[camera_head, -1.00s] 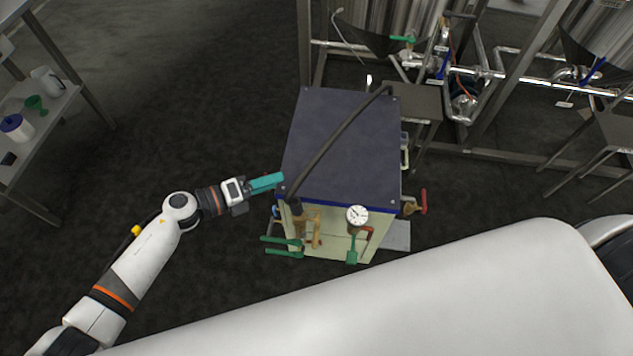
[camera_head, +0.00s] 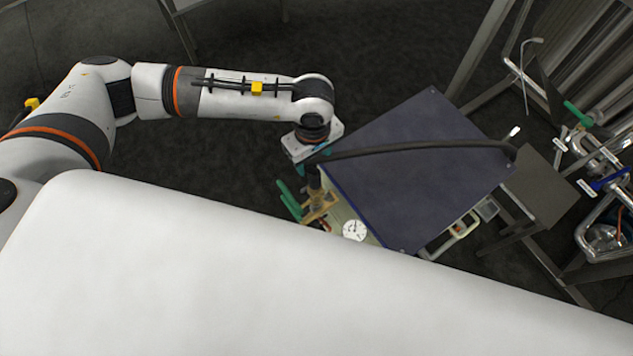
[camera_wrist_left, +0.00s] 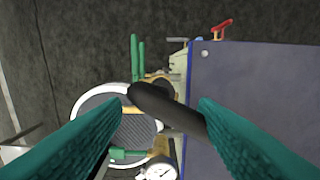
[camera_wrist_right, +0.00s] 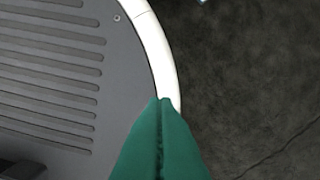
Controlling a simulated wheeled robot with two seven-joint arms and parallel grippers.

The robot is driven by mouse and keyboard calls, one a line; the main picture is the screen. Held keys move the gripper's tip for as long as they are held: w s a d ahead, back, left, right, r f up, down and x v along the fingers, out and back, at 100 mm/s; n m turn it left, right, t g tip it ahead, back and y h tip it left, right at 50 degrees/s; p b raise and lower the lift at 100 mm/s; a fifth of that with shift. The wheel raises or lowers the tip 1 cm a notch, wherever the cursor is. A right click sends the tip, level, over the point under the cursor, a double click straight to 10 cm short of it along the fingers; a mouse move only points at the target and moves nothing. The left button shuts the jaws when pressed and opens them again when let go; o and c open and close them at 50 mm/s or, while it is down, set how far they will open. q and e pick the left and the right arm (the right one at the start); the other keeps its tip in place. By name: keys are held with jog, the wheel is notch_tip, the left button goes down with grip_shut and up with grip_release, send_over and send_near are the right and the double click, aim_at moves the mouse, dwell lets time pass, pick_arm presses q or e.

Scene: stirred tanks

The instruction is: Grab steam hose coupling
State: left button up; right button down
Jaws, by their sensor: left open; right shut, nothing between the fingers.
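The black steam hose (camera_head: 420,146) lies across the dark blue top of the cabinet (camera_head: 425,185) and bends down over its left edge. In the left wrist view the hose (camera_wrist_left: 178,116) lies between my open teal fingers, and its rounded end bend is just beyond them. The coupling at its end is mostly hidden under the bend and my wrist, so I cannot make it out clearly. My left gripper (camera_wrist_left: 162,107) is open, pointing down over the cabinet's left edge (camera_head: 310,160). My right gripper (camera_wrist_right: 162,102) is shut and empty, away from the hose.
A pressure gauge (camera_head: 355,230), green valve handles (camera_head: 290,200) and brass fittings (camera_head: 318,208) crowd the cabinet's near side. A red handle (camera_wrist_left: 221,28) shows beside it. Metal frames and pipes (camera_head: 600,195) stand at the right.

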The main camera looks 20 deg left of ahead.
aim_at(315, 173)
pick_arm(q)
jog(key=shift+d+f, duration=0.1)
jog(key=shift+f, duration=0.85)
jog(key=shift+d+f+b, duration=0.1)
jog(key=shift+f+b, duration=0.25)
jog(key=shift+f, duration=0.1)
notch_tip(315, 173, down, 4)
jog(key=shift+f+b, duration=0.25)
jog(key=shift+b, duration=0.9)
pick_arm(e)
jog(key=f, duration=0.1)
jog(key=d+f, duration=0.1)
jog(key=f, duration=0.1)
jog(key=shift+w+d+f, duration=0.3)
jog(key=shift+d, duration=0.05)
pick_arm(q)
jog(key=shift+r, duration=0.1)
jog(key=c, duration=1)
jog(key=shift+c, duration=0.7)
pick_arm(e)
jog(key=shift+a, duration=0.4)
